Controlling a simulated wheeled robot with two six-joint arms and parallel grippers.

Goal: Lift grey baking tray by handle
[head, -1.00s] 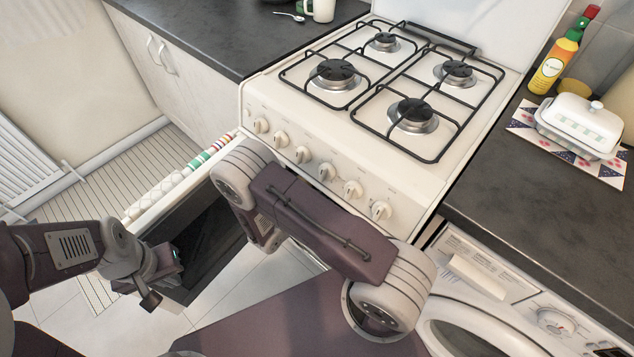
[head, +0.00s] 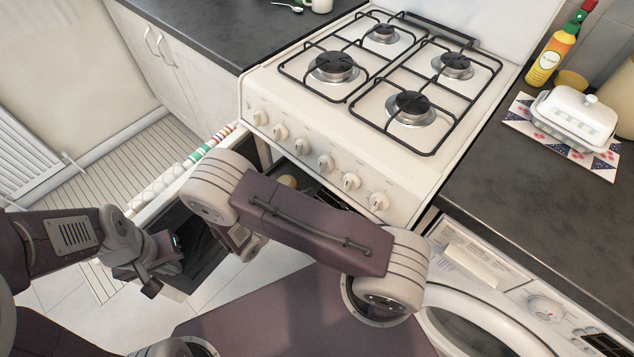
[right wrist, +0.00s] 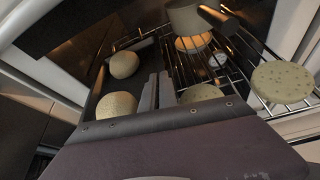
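The right wrist view looks into the open oven. A dark grey tray (right wrist: 97,88) lies at left, with pale round buns (right wrist: 124,65) on and around it. In the head view my own right arm hides this gripper and most of the oven; one bun (head: 288,182) shows inside. My left gripper (head: 163,264) is by the lowered oven door (head: 195,258); its finger gap is unclear.
A wire rack (right wrist: 292,106) with a pale round piece (right wrist: 283,82) and a pot (right wrist: 188,20) are to the right in the oven. The white stove (head: 300,125) stands above. A washer (head: 470,300) is at right under the dark counter (head: 540,215).

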